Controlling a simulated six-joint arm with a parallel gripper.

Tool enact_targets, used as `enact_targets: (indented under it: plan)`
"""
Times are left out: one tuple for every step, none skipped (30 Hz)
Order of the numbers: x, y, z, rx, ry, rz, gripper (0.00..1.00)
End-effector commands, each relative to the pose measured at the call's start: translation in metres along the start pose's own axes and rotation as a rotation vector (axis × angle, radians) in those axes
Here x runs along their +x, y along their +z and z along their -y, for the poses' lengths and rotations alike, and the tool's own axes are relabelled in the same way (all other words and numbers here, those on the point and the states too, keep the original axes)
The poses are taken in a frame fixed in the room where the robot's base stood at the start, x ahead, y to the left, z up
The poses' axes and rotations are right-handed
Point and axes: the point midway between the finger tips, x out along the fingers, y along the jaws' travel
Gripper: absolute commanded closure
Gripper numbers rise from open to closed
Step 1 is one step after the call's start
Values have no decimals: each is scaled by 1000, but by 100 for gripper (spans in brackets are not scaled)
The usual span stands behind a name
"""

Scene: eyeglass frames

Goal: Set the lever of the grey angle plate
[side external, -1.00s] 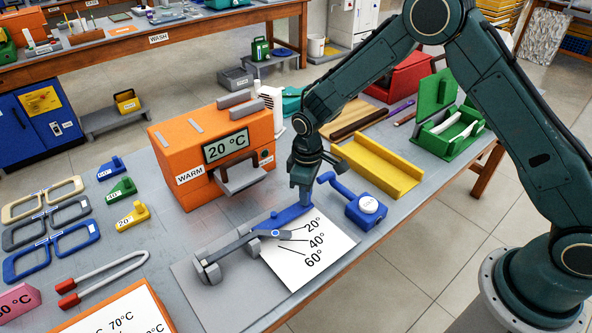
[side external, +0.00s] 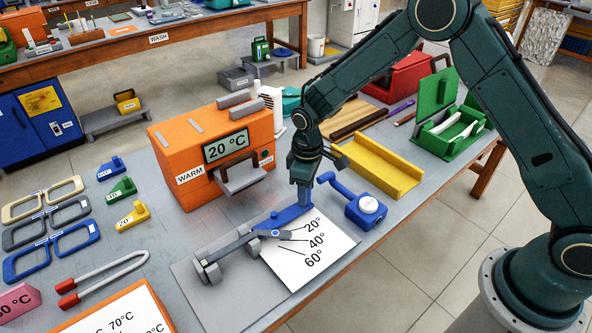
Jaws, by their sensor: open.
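The grey angle plate (side external: 198,303) lies at the front of the bench, with a white card (side external: 322,262) marked 20°, 40° and 60° at its right. A lever with a blue arm (side external: 290,217) pivots by the card and points up and right, above the 20° line. A grey bar (side external: 232,252) runs along the plate to the left of the pivot. My gripper (side external: 304,202) points down at the far end of the blue arm. Its fingers are small here and partly merge with the blue end, so contact is unclear.
An orange warmer (side external: 177,147) reading 20 °C stands behind and left of my gripper. A blue gauge with a bent arm (side external: 366,212) is close on the right. A yellow channel (side external: 377,170) lies beyond it. Eyeglass frames (side external: 50,250) lie at left.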

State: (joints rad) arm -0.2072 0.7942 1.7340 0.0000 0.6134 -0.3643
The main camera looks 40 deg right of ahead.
Motion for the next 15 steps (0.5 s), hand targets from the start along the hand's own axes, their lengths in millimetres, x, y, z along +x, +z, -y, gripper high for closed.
enact_targets:
  plan:
    - [-5,0,0,0,1,-2,57]
    - [-8,0,0,0,1,-3,57]
    - [-14,0,0,0,1,-3,57]
    - [-18,0,0,0,1,-3,57]
    - [-22,0,0,0,1,-4,57]
    - [-28,-1,0,0,2,-4,57]
    - [-33,-1,0,0,2,-4,57]
    - [-38,-1,0,0,2,-5,57]
    - [-44,-1,0,0,2,-4,57]
    - [-50,0,0,0,2,-5,57]
    - [-55,-1,0,0,2,-5,57]
    - [-62,-1,0,0,2,-4,57]
    - [-67,-1,0,0,2,-5,57]
    - [-72,0,0,0,2,-4,57]
    - [-79,-1,0,0,2,-5,57]
